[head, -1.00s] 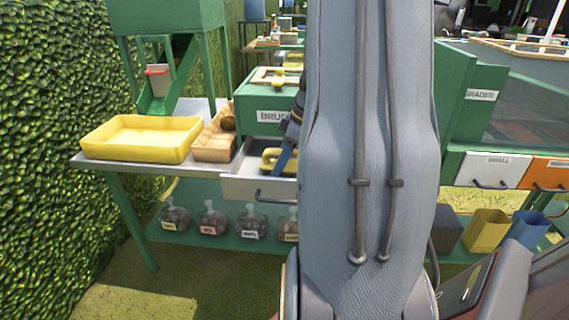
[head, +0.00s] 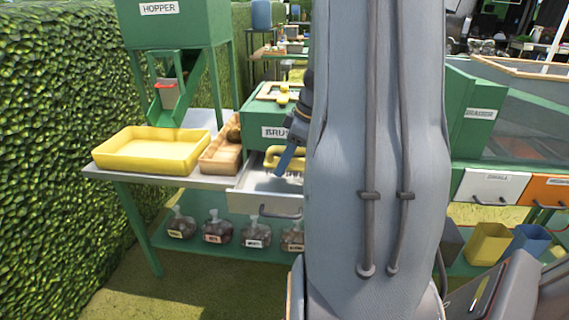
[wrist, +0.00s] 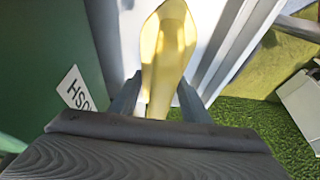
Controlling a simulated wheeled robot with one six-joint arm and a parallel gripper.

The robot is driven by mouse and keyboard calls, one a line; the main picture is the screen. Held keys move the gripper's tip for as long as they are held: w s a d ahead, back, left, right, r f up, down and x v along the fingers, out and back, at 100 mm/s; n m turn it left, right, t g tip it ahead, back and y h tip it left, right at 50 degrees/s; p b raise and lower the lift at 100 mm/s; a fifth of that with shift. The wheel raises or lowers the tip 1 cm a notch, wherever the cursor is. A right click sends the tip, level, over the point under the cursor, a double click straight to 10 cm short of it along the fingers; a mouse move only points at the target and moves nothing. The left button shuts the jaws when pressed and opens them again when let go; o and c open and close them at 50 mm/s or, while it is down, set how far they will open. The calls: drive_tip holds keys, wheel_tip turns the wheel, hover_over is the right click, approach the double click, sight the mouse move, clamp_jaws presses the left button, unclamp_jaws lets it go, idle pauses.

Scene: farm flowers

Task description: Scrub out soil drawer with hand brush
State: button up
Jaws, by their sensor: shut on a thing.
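The yellow hand brush (head: 272,160) is at the open grey drawer (head: 266,203) under the green box labelled for the brush. Its pale bristles point down over the drawer. My gripper (head: 290,163) is shut on the brush, its blue-grey fingers partly hidden by my arm. In the wrist view, the brush's yellow body (wrist: 166,50) lies between the two fingers of my gripper (wrist: 160,100), with the pale drawer behind it. I cannot tell whether the bristles touch the drawer floor. Part of the drawer's right side is hidden by my arm.
A yellow tray (head: 150,165) and a wooden box (head: 208,158) stand on the bench left of the drawer. A green hopper (head: 172,25) rises behind, with a hedge (head: 50,130) at the left. A white drawer (head: 490,187) is at the right.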

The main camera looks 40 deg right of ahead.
sight(283, 150)
drive_tip(key=shift+r, duration=0.1)
drive_tip(key=shift+r+p, duration=0.95)
drive_tip(key=shift+r, duration=0.5)
